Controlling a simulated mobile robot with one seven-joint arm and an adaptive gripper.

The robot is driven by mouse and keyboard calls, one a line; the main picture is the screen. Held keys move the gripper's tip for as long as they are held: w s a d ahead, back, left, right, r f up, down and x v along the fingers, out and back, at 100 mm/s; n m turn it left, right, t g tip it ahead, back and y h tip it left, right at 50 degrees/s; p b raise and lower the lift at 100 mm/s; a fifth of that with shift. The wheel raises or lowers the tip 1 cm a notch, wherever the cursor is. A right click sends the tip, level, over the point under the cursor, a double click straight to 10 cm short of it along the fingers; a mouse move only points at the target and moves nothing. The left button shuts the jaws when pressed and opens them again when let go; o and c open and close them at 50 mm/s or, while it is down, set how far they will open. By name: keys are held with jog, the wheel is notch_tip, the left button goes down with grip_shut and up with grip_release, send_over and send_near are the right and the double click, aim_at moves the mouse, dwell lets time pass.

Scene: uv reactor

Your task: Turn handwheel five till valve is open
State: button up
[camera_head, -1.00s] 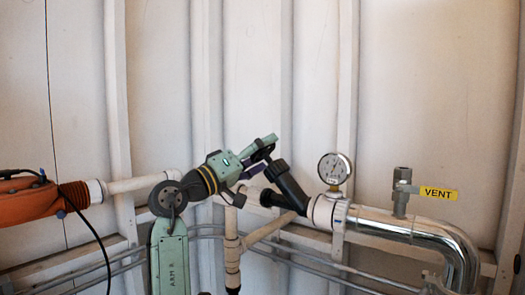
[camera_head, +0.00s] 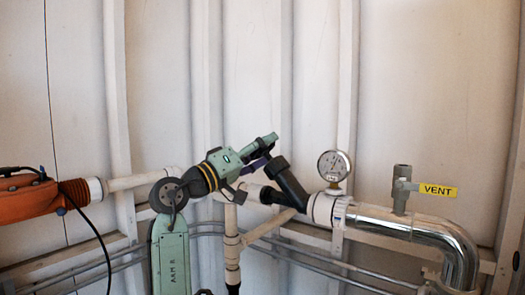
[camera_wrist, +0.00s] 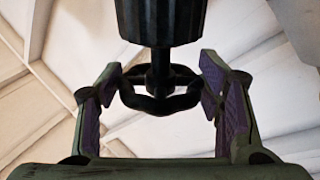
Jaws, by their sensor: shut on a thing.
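The handwheel (camera_wrist: 160,100) is black and lobed, on a short stem at the end of a black ribbed valve neck (camera_wrist: 160,20) in the wrist view. My gripper (camera_wrist: 160,85) has a purple-padded finger on either side of it, shut on its rim. In the head view my green gripper (camera_head: 266,146) sits at the upper end of the slanted black valve body (camera_head: 289,184). The handwheel is mostly hidden there by the fingers. No number mark is readable on it.
A pressure gauge (camera_head: 334,165) stands right of the valve. A silver pipe (camera_head: 400,222), a vent valve with a yellow VENT tag (camera_head: 438,190) and white pipes (camera_head: 232,245) run nearby. An orange fitting (camera_head: 30,202) is at left. The wall above is clear.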

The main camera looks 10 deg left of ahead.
jog(key=shift+r+n+y+p, duration=0.25)
jog(key=shift+n+y+p, duration=0.25)
jog(key=shift+y+p, duration=0.4)
jog(key=shift+c, duration=0.2)
jog(key=n+y+p, duration=0.1)
jog(key=y, duration=0.1)
jog(key=shift+n+y, duration=0.3)
jog(key=shift+f+n+y+p, duration=0.1)
jog(key=shift+n+y+p, duration=0.4)
jog(key=shift+y+p, duration=0.4)
jog(key=shift+f+y, duration=0.15)
jog(key=shift+y, duration=0.15)
jog(key=o, duration=1.2)
jog(key=shift+c, duration=0.2)
jog(key=shift+s, duration=0.1)
